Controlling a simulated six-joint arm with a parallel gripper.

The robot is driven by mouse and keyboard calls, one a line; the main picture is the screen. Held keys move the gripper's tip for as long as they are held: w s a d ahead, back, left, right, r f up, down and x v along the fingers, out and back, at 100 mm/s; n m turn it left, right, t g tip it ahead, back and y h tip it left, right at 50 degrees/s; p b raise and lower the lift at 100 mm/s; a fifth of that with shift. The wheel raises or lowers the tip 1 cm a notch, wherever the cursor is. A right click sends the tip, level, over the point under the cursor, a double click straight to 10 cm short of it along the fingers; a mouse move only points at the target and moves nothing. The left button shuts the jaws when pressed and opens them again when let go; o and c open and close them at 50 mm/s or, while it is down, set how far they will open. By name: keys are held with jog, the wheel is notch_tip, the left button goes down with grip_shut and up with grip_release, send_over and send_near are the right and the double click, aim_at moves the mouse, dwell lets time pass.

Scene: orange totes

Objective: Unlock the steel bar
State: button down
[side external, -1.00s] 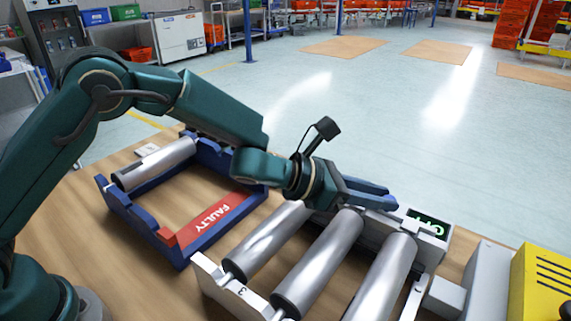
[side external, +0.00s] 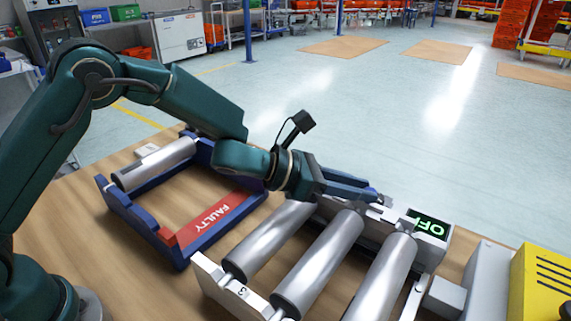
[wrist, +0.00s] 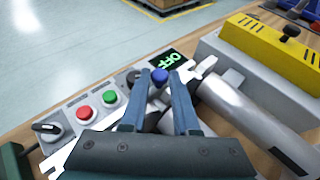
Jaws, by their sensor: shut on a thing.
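My gripper (side external: 382,199) reaches over the control box behind the rollers. In the wrist view its two blue-grey fingers (wrist: 166,90) are closed around a blue knob (wrist: 160,76). The steel bar (wrist: 203,67) shows as a pale flat strip with a notched end just right of the fingertips. What looks like its other part (wrist: 62,156) shows at the lower left, and the gripper hides the stretch between. In the side view a pale part of the bar (side external: 374,213) shows below the fingertips. How the knob joins the bar is hidden.
The control box has an OFF display (wrist: 168,60), a red button (wrist: 83,113), a green button (wrist: 110,97) and black rotary switches (wrist: 47,129). Steel rollers (side external: 322,262) lie in front. A blue FAULTY tray (side external: 180,250) holds another roller (side external: 155,165). A yellow box (side external: 540,283) stands right.

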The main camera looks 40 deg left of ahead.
jog(key=shift+w+a, duration=0.1)
jog(key=shift+a, duration=0.1)
jog(key=c, duration=0.7)
grip_release()
jog(key=shift+o, duration=0.2)
jog(key=shift+v, duration=2.55)
